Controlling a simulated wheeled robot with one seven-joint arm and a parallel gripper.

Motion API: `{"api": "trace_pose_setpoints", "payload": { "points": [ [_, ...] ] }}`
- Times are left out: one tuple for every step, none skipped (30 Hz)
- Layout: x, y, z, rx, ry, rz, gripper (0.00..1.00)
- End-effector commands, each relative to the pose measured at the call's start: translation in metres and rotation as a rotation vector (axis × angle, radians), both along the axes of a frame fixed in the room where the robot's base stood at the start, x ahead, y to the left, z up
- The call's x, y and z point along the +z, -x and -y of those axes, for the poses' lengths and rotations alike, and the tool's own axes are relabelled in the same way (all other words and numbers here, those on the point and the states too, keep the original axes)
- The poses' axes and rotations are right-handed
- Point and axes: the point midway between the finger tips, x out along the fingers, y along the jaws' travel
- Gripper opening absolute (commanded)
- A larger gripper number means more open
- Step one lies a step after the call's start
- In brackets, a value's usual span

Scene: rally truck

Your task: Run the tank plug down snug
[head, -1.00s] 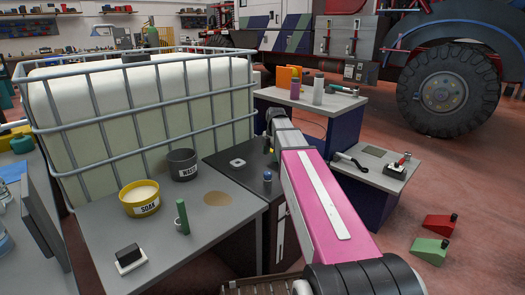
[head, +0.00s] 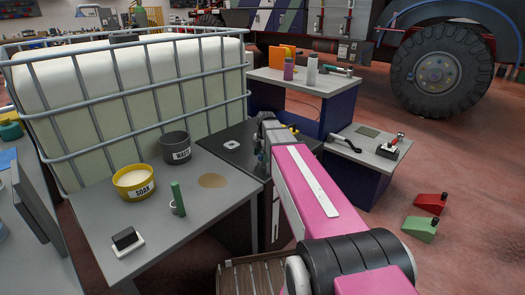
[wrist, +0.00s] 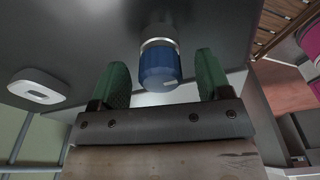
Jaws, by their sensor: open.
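A blue ridged cap with a silver collar, apparently the tank plug (wrist: 160,64), stands out from the dark surface (wrist: 100,35) in the wrist view. My gripper (wrist: 163,80) has two green-padded fingers, open, one on each side of the blue cap. Gaps show between the cap and both fingers, so it is not gripped. How far the plug is seated cannot be told. In the head view my pink arm reaches over the dark bench top (head: 222,137), and my wrist hides most of the plug area.
A white square fitting (head: 232,145) lies on the dark top. The grey bench holds a yellow SOAK bowl (head: 134,183), a dark WASTE pot (head: 176,147), a green upright piece (head: 178,199) and a black block (head: 124,239). A caged white tank (head: 130,90) stands behind.

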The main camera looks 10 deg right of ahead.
Motion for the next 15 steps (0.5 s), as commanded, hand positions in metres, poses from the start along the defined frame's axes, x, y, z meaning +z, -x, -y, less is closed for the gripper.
{"api": "trace_pose_setpoints", "payload": {
  "points": [
    [-0.0018, 0.0002, -0.0002, 0.0, 0.0, 0.0, 0.71],
    [-0.0024, 0.0002, -0.0002, 0.0, 0.0, 0.0, 0.71],
    [-0.0028, 0.0003, -0.0004, 0.0, 0.0, 0.0, 0.71],
    [-0.0029, 0.0003, -0.0004, 0.0, 0.0, 0.0, 0.71],
    [-0.003, 0.0002, -0.0003, 0.0, 0.0, 0.0, 0.71],
    [-0.0029, 0.0002, -0.0003, 0.0, 0.0, 0.0, 0.71],
    [-0.0029, 0.0002, -0.0003, 0.0, 0.0, 0.0, 0.71],
    [-0.0029, 0.0003, -0.0002, 0.0, 0.0, 0.0, 0.71],
    [-0.0028, 0.0003, -0.0002, 0.0, 0.0, 0.0, 0.71],
    [-0.0028, 0.0003, -0.0002, 0.0, 0.0, 0.0, 0.68],
    [-0.0028, 0.0003, -0.0002, 0.0, 0.0, 0.0, 0.58],
    [-0.0027, 0.0003, -0.0002, 0.0, 0.0, 0.0, 0.45],
    [-0.0027, 0.0003, -0.0002, 0.0, 0.0, 0.0, 0.35],
    [-0.0027, 0.0003, -0.0001, 0.0, 0.0, 0.0, 0.26],
    [-0.0027, 0.0003, -0.0001, 0.0, 0.0, 0.0, 0.16]
  ]
}}
